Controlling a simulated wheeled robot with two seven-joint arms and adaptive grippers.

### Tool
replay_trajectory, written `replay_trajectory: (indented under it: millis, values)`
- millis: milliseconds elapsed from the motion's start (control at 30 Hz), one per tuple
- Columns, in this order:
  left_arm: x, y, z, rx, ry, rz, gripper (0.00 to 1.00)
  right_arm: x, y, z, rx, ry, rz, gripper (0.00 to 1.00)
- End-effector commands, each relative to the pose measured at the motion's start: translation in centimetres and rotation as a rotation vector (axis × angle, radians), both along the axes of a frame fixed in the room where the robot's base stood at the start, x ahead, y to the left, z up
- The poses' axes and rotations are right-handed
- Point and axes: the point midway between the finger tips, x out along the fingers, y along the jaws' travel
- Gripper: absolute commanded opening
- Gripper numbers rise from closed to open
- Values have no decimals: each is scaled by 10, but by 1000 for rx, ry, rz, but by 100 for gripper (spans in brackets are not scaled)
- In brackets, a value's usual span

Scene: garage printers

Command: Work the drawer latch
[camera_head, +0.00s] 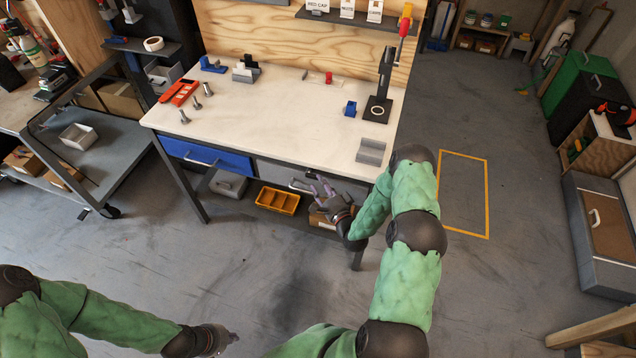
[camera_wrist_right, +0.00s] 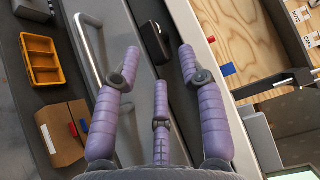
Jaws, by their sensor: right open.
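The grey drawer front (camera_head: 272,173) is on the right half of the workbench, beside a blue drawer (camera_head: 205,157) with a silver handle. In the right wrist view the grey drawer (camera_wrist_right: 120,22) carries a long silver handle (camera_wrist_right: 90,48) and a small black fitting (camera_wrist_right: 154,41), which looks like the latch. My right gripper (camera_head: 322,187) is open in front of the grey drawer's right part; its purple fingers (camera_wrist_right: 160,75) spread around the fitting's near side. Contact cannot be told. My left gripper (camera_head: 230,338) is low in the head view, away from the bench, its fingers unclear.
The white benchtop (camera_head: 290,115) holds small tools, a black stand (camera_head: 380,95) and a grey block (camera_head: 371,151) near its right edge. An orange tray (camera_head: 278,200) and a cardboard box sit on the shelf below the drawers. Floor in front is clear.

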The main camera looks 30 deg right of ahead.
Motion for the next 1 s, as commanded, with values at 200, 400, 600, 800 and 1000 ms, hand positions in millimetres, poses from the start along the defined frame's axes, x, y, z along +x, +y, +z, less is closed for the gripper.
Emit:
replay_trajectory:
  millis: [200, 400, 600, 800, 1000]
  values:
    - [0, 0, -3, 0, 0, 0, 0, 18, -1, -1, 1, 1, 0, 41]
    - [0, 0, -3, 0, 0, 0, 0, 21, -2, 0, 1, 2, -1, 41]
    - [0, 0, -3, 0, 0, 0, 0, 20, -2, 0, 0, 2, 0, 21]
    - [0, 0, -3, 0, 0, 0, 0, 21, -2, 1, -2, -2, -1, 0]
    - [0, 0, -3, 0, 0, 0, 0, 22, -4, 3, -4, -8, -2, 0]
